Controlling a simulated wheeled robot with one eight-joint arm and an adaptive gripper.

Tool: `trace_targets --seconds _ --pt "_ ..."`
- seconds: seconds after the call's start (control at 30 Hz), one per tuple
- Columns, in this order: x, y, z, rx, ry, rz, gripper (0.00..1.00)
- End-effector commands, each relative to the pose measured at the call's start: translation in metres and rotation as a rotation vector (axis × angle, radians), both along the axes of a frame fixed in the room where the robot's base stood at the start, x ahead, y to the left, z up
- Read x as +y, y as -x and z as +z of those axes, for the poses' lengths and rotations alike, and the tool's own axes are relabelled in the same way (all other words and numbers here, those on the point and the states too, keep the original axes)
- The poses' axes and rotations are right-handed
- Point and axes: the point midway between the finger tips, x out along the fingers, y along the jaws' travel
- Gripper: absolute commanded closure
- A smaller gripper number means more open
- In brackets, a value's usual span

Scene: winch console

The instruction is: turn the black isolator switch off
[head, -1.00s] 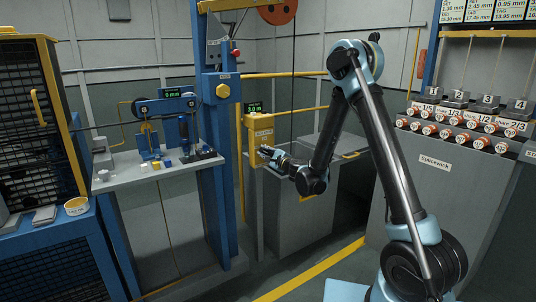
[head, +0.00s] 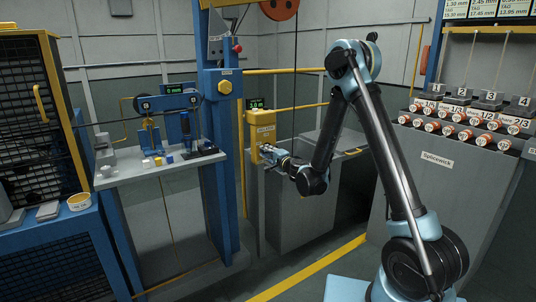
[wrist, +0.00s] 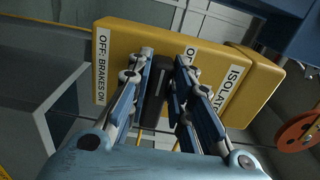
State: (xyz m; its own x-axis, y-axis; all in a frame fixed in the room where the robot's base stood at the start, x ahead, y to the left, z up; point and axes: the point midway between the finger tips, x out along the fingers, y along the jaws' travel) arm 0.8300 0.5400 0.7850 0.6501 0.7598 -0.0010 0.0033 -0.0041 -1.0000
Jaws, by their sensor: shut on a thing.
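The yellow isolator box (head: 262,130) is mounted by the blue post in the head view, left of my arm. In the wrist view the yellow box (wrist: 235,70) fills the upper half, with an "OFF: BRAKES ON" label at left, a partly covered label near the middle and "ISOLAT..." at right. The black switch handle (wrist: 155,95) lies between my fingers. My gripper (wrist: 166,60) is shut on the handle, with its fingertips at the box face. In the head view my gripper (head: 268,153) is at the box's lower front. The handle's exact setting cannot be told.
A grey cabinet (head: 305,205) stands beneath and behind my gripper. A blue post (head: 220,130) and a workbench (head: 150,170) with small parts are at the left. A grey console with red-and-white knobs (head: 465,135) stands at the right. Open floor lies in front.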

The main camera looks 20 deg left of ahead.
Motion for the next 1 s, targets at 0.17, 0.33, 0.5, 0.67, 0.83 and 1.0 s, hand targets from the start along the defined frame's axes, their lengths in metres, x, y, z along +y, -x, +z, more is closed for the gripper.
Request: trace_targets --seconds 0.17,0.33,0.5,0.67,0.83,1.0 --pt "0.0017 0.0026 -0.001 -0.008 0.007 0.006 1.0" --pt "0.0016 0.0027 -0.0011 -0.008 0.007 0.006 1.0" --pt "0.0014 0.0025 -0.001 -0.008 0.007 0.006 0.64" --pt "0.0006 0.0017 -0.0007 -0.008 0.007 0.003 0.6" --pt "0.0003 0.0011 -0.0004 -0.007 0.006 0.002 0.6" --pt "0.0001 0.0007 0.006 -0.007 0.006 0.001 0.6"
